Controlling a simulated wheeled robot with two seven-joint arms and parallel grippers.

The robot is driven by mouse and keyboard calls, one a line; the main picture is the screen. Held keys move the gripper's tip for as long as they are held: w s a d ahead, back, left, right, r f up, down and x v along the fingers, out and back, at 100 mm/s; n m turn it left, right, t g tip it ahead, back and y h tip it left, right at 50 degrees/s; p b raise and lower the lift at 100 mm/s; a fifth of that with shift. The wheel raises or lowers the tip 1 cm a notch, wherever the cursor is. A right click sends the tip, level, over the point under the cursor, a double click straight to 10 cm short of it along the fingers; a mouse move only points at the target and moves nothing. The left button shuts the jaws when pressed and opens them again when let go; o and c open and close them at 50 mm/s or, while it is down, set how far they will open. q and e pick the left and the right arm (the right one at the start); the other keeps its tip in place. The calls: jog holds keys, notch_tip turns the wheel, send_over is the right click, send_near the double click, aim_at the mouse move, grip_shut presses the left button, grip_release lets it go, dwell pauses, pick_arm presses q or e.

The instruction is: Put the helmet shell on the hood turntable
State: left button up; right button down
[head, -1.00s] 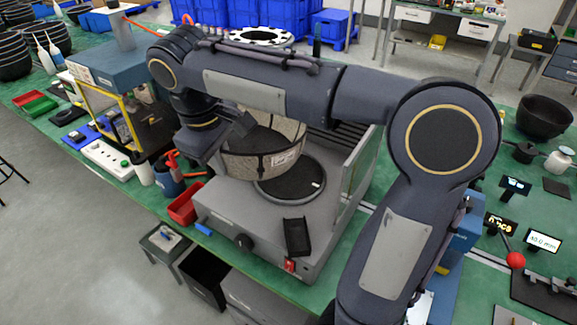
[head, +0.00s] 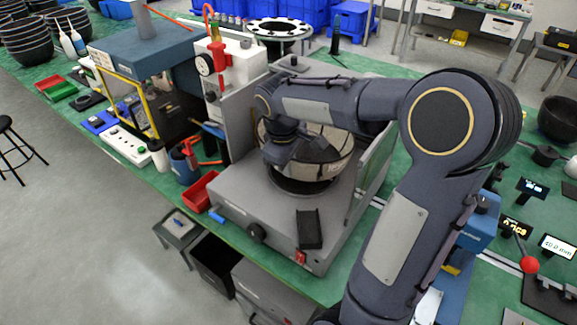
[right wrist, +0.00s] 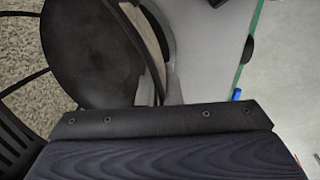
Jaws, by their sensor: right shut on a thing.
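I cannot tell whether shell and turntable touch. My left gripper is out of view.
The hood's side panels stand close on the left and right (head: 370,178). A small black tray (head: 309,229) sits on its front. A red bin (head: 201,191) and a blue cup (head: 183,160) stand to the left. Small displays (head: 532,188) stand at the right.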

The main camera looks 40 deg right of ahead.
jog(key=shift+f, duration=0.2)
jog(key=shift+f, duration=0.2)
jog(key=c, duration=1.6)
grip_release()
notch_tip(320, 180, up, 12)
jog(key=a, duration=0.2)
jog(key=s+a+f+m+t+y, duration=0.2)
jog(key=s+a+f, duration=0.3)
jog(key=s, duration=0.3)
jog(key=s+a+f+m+t+y, duration=0.3)
jog(key=s+a+f, duration=0.2)
jog(key=s+a, duration=0.2)
jog(key=shift+s+a+m+y+p, duration=0.2)
jog(key=shift+s+m+y+p, duration=0.15)
jog(key=shift+s, duration=0.8)
